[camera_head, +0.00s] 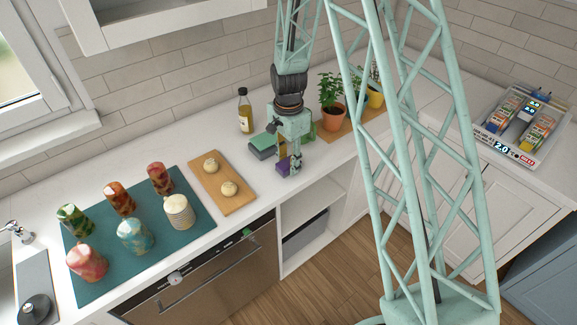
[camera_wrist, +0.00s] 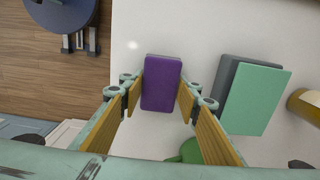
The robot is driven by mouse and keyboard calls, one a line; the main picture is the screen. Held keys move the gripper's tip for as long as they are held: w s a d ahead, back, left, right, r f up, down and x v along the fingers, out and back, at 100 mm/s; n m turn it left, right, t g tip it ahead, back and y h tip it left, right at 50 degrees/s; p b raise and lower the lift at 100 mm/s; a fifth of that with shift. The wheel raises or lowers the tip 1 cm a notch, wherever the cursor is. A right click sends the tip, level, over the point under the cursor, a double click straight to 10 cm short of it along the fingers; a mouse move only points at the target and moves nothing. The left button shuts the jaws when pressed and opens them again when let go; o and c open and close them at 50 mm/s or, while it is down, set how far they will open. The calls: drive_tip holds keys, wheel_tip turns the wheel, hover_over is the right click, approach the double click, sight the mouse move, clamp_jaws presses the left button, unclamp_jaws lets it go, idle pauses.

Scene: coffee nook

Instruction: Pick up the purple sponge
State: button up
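The purple sponge (camera_wrist: 161,84) lies between the two fingers of my gripper (camera_wrist: 161,100) in the wrist view. One finger is along its left edge and the other along its right edge. The fingertips are at or very close to its sides; I cannot tell whether they press on it. In the head view my gripper (camera_head: 290,163) points down at the counter, with the sponge (camera_head: 283,167) showing at its fingertips. It is at or just above the counter, near the front edge.
A green-topped grey block (camera_head: 263,146) lies close by on the left, with an oil bottle (camera_head: 245,112) behind. Potted plants (camera_head: 332,115) stand behind right.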

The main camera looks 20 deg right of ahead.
drive_tip(key=shift+r, duration=0.15)
drive_tip(key=shift+c, duration=0.2)
drive_tip(key=shift+r, duration=1.6)
drive_tip(key=s+r+b, duration=0.1)
drive_tip(key=s, duration=1.5)
drive_tip(key=shift+r+b, duration=0.25)
drive_tip(key=shift+b, duration=0.05)
drive_tip(key=shift+w+a, duration=0.1)
drive_tip(key=shift+c, duration=0.5)
